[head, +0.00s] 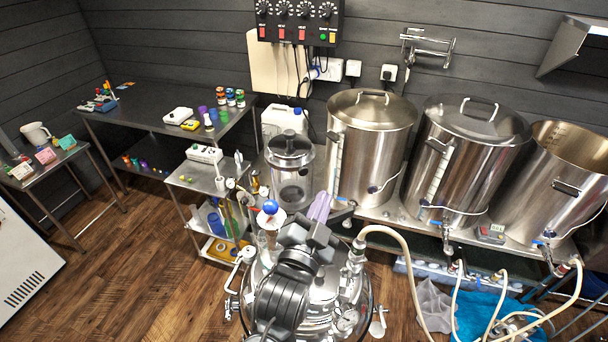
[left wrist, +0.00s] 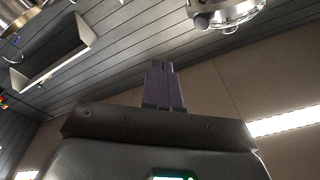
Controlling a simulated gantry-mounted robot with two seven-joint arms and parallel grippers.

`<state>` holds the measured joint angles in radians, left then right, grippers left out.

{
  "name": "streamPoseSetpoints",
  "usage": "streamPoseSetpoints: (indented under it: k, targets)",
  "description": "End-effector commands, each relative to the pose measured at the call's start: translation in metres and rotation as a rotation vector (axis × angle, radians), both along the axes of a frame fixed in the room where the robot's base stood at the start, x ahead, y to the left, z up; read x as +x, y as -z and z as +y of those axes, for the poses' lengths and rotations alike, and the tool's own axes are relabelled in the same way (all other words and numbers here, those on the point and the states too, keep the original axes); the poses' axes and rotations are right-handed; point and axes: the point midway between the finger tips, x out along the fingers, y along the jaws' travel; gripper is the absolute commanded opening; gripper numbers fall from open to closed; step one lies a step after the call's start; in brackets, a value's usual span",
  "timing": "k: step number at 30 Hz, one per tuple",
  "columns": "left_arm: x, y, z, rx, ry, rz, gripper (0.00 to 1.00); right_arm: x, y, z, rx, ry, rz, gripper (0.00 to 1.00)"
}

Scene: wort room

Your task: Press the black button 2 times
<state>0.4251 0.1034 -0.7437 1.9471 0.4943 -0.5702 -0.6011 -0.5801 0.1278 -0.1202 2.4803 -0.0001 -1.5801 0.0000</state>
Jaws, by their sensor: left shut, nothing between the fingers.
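I cannot pick out the black button for certain. The dark control panel (head: 298,22) on the back wall carries round black knobs, red switches and small green and yellow buttons. A small white box (head: 177,114) on the steel table has a darker spot on top, too small to tell what it is. My left gripper (head: 320,207) has purple fingers and is over the steel vessel at the bottom centre, well below the panel. In the left wrist view its fingers (left wrist: 165,84) are together and empty, pointing at no button. My right gripper is not in view.
A steel vessel (head: 310,300) with hoses lies beneath my arm. The wooden floor (head: 150,260) at left is clear.

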Motion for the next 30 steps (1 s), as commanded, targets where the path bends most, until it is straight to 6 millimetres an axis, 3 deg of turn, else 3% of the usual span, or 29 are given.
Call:
streamPoseSetpoints:
  k: [7,13,30]
  targets:
    - [0.027,0.001,0.015,0.0,-0.002,-0.001,0.0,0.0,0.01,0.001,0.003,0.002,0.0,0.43]
    - [0.042,0.0,0.023,0.001,-0.002,-0.001,0.0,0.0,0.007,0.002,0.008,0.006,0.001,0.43]
    - [0.05,0.0,0.027,-0.001,0.0,0.0,0.0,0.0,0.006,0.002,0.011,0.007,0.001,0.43]
